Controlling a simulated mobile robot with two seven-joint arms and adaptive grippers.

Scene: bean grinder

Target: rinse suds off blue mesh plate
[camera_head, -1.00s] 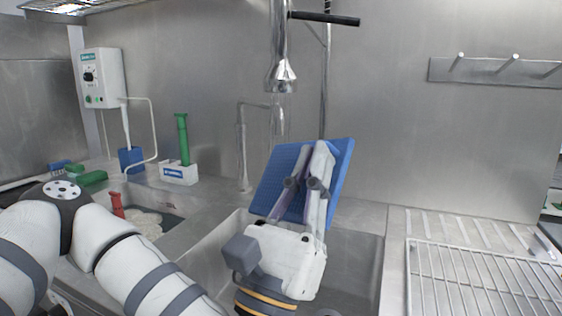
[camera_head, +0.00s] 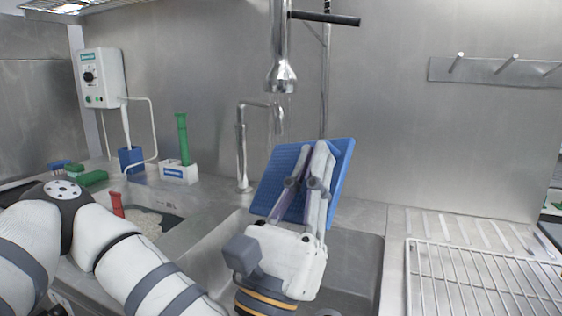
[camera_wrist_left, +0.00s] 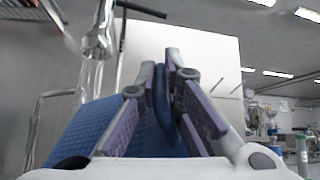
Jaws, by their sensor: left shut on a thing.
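The blue mesh plate (camera_head: 273,180) is held tilted above the steel sink basin (camera_head: 227,239), below and to the right of the spray head (camera_head: 281,76). My left gripper (camera_head: 318,160) is shut on the plate and covers its middle. In the left wrist view the plate (camera_wrist_left: 85,128) shows beside and between the fingers (camera_wrist_left: 160,85), with the spray head (camera_wrist_left: 97,44) at upper left. Faint streaks show under the spray head in the head view. I cannot make out suds on the plate's visible face. My right gripper is not in view.
A wire rack (camera_head: 478,275) lies on the right counter. A faucet (camera_head: 241,150) stands behind the basin. A second sink with suds (camera_head: 146,221) and a red handle (camera_head: 117,204) is at left, near a white holder (camera_head: 178,172) with a green-handled tool (camera_head: 183,138).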

